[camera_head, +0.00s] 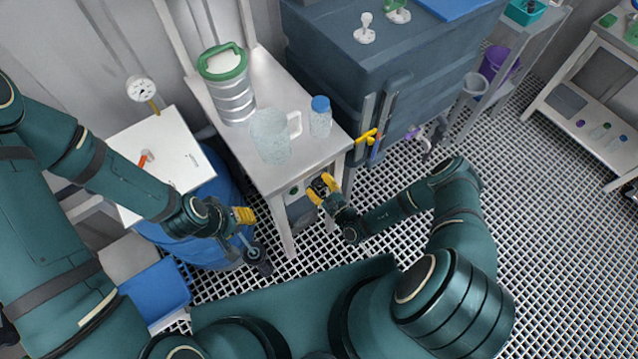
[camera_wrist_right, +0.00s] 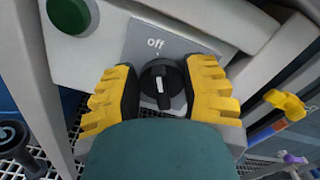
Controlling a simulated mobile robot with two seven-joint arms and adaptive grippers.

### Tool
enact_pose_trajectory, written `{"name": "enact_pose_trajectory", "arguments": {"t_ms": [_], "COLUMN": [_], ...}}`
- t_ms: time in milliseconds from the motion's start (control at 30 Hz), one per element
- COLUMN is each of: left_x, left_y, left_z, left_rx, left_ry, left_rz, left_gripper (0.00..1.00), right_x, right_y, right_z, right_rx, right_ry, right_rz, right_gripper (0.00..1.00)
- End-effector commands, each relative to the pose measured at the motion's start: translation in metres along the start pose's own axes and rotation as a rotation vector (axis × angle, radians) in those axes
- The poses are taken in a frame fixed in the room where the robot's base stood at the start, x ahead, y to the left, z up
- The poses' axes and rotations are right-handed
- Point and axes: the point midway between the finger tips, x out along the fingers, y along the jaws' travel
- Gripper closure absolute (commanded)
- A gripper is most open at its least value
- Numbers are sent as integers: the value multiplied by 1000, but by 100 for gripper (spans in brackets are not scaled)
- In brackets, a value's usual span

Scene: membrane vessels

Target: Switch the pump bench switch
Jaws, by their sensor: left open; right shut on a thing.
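The pump bench switch (camera_wrist_right: 161,84) is a black round knob with a white line, on a grey plate (camera_wrist_right: 196,45) marked "off". The white line stands nearly upright in the right wrist view, towards the word. My right gripper (camera_head: 322,190) is at the front of the bench, below its top. Its yellow fingers (camera_wrist_right: 160,92) are shut on the knob, one on each side. My left gripper (camera_head: 243,215) is open and empty, left of the bench near a blue drum.
A green button (camera_wrist_right: 69,14) is left of the switch. The metal bench (camera_head: 262,180) holds a steel canister (camera_head: 234,100), a clear jug (camera_head: 270,138) and a blue-capped bottle (camera_head: 320,120). Yellow-handled valves (camera_head: 366,136) are to the right, on the dark tank (camera_head: 335,65).

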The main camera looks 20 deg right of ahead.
Motion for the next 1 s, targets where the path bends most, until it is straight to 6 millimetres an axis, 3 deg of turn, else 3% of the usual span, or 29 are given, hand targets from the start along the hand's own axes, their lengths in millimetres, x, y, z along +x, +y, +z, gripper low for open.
{"name": "enact_pose_trajectory", "arguments": {"t_ms": [133, 167, 200, 233, 667, 1000], "left_x": [0, 0, 0, 0, 0, 0], "left_y": [0, 0, 0, 0, 0, 0], "left_z": [0, 0, 0, 0, 0, 0], "left_rx": [0, 0, 0, 0, 0, 0], "left_ry": [0, 0, 0, 0, 0, 0], "left_rz": [0, 0, 0, 0, 0, 0], "left_gripper": [55, 55, 55, 55, 55, 55], "right_x": [1, 1, 1, 1, -9, -73], "right_y": [-1, -1, -1, -1, -1, -1], "right_z": [0, 0, 0, 0, -1, -1], "right_rx": [-1, -1, -1, -1, 1, 2], "right_ry": [-1, -1, 0, 0, 1, 3], "right_rz": [-1, -1, -1, -1, -1, -2], "right_gripper": [90, 41, 27, 23, 23, 23]}}
